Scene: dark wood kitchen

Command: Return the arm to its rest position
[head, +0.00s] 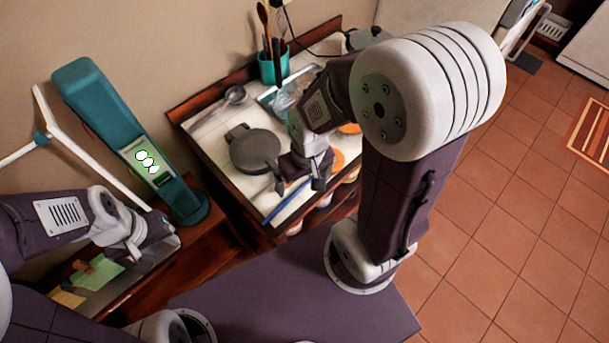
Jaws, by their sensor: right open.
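My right arm rises from the dark base top and bends over to the counter. My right gripper (299,186) is open above the front part of the white counter top (213,143), near a dark grey round pan-like object (253,150). Nothing shows between its fingers. My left arm comes in from the left edge, and my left gripper (158,240) hangs low beside the teal device's foot. Its fingers are small and dark, so their opening is unclear.
A teal device with a lit display (130,140) stands at the left. A teal utensil holder (272,68), a metal ladle (235,95), orange dishes (338,160) and a blue stick (285,203) are on or by the counter.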

